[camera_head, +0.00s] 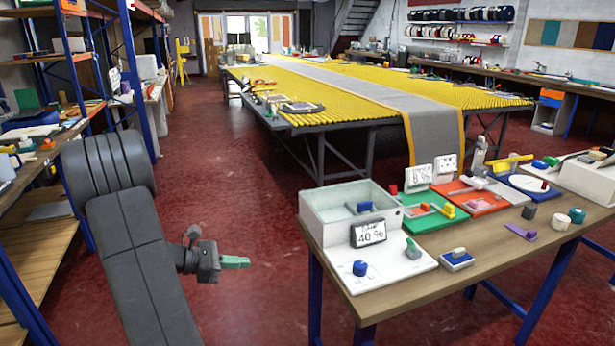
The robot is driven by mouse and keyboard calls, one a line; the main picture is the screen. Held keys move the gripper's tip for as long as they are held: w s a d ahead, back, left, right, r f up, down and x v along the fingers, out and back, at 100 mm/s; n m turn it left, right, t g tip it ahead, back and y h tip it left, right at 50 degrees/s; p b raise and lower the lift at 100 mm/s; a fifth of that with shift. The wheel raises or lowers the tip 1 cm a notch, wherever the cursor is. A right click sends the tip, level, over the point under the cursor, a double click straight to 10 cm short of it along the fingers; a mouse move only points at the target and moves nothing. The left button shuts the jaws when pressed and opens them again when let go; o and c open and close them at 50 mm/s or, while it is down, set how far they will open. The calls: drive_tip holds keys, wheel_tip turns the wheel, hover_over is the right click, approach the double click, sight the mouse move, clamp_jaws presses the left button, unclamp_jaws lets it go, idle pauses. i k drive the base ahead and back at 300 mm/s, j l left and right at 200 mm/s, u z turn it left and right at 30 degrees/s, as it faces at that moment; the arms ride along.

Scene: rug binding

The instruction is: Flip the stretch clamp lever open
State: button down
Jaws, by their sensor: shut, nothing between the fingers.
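My gripper (236,262) has green fingers that are shut and empty. It hangs over the red floor, left of the bench and apart from everything on it. The wooden bench (470,285) carries several small devices with coloured levers and knobs. A yellow lever (508,162) lies nearly level beside a grey upright fitting (479,155) at the bench's back. A grey-green lever (412,248) stands on a white plate at the front left. I cannot tell which of these, if either, is the stretch clamp lever.
A white box with a 40 % display (368,232) stands at the bench's near left corner. A green plate (432,218) and a red plate (474,204) lie behind. Shelving (40,240) stands at left. A long yellow table (345,110) fills the back. The floor between is clear.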

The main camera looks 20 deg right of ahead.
sight(393, 191)
drive_tip(key=i+j, duration=0.15)
drive_tip(key=i, duration=0.3)
drive_tip(key=i+j+z, duration=0.1)
drive_tip(key=i, duration=0.3)
drive_tip(key=i+j, duration=0.5)
drive_tip(key=i, duration=0.35)
drive_tip(key=i+l+z, duration=0.1)
drive_tip(key=i+z, duration=0.95)
drive_tip(key=z, duration=0.15)
drive_tip(key=i+j+z, duration=0.2)
drive_tip(key=z, duration=0.2)
drive_tip(key=i+z, duration=0.3)
drive_tip(key=z, duration=0.15)
drive_tip(key=i+z, duration=0.6)
drive_tip(key=z, duration=0.25)
